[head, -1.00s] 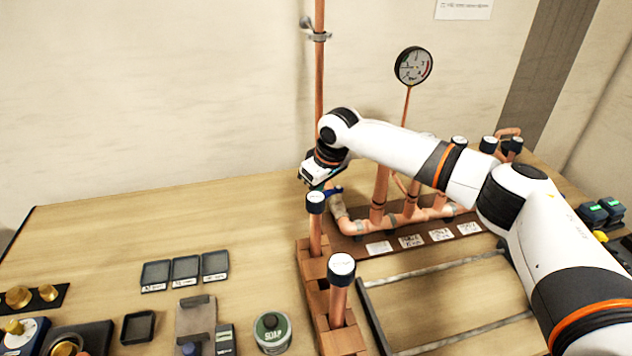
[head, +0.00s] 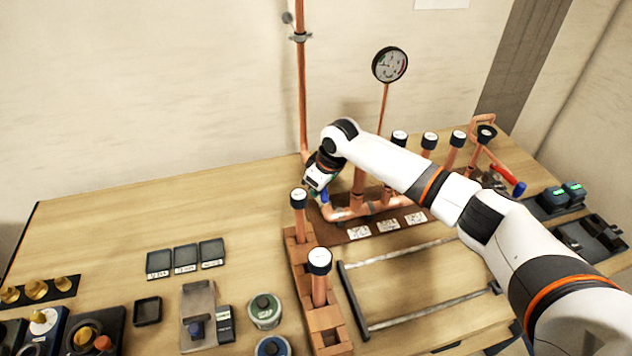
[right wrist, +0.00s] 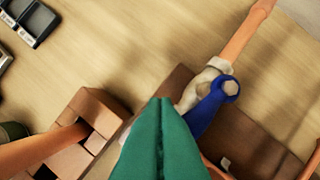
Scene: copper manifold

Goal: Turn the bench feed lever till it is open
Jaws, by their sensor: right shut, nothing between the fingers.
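The bench feed lever (right wrist: 212,106) is a blue handle with a ring-shaped end around a bolt, on a pale valve body (right wrist: 191,93) in line with a copper pipe. In the right wrist view it points down and left from the bolt. In the head view only a small blue piece of the lever (head: 325,196) shows beside my right gripper (head: 314,190). In the right wrist view the green fingers of my right gripper (right wrist: 161,103) are shut and empty. Their tips are close to the lever's lower part; I cannot tell whether they touch it. My left gripper is not in view.
A copper manifold (head: 357,187) with capped stubs and a gauge (head: 390,65) stands behind my right arm. Two capped posts rise from a brown block stand (head: 300,257) in front. A metal rack (head: 420,284) lies to the right. The bench at left rear is clear.

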